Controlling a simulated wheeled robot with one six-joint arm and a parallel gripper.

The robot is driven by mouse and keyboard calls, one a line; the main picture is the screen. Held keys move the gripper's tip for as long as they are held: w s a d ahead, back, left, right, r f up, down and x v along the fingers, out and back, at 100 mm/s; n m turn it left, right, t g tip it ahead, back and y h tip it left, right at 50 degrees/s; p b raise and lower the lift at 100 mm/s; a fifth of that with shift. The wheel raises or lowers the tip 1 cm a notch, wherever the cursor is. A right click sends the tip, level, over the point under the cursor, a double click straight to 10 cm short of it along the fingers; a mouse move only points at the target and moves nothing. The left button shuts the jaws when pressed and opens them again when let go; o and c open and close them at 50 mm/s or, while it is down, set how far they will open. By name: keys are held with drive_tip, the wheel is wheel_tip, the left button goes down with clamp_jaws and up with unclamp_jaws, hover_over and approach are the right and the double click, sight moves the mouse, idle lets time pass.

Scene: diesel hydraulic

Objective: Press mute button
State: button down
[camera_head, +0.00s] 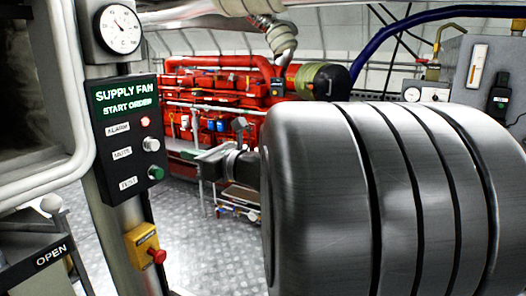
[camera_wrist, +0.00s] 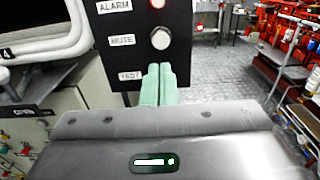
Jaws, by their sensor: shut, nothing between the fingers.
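The mute button (camera_head: 151,144) is a round white-grey knob beside the MUTE label on the black supply fan panel (camera_head: 112,157). The alarm lamp above it is lit red, and a green button (camera_head: 156,173) sits by the TEST label below. In the wrist view, the mute button (camera_wrist: 160,39) is in full sight just above my fingertips. My gripper (camera_wrist: 160,68) is shut and empty, its pale green fingers side by side. They cover the spot beside the TEST label. In the head view, my gripper (camera_head: 203,160) is to the right of the panel, apart from it.
A yellow box with a red button (camera_head: 157,256) is mounted below the panel. A round gauge (camera_head: 120,29) is above it. A white-framed opening is to the left. A red engine (camera_head: 215,90) stands behind. Metal floor (camera_head: 195,250) lies clear between.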

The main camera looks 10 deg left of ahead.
sight(155, 146)
drive_tip(key=p+x, duration=0.2)
drive_tip(key=x, duration=0.7)
drive_tip(key=shift+w+a, duration=0.1)
drive_tip(key=shift+a, duration=0.2)
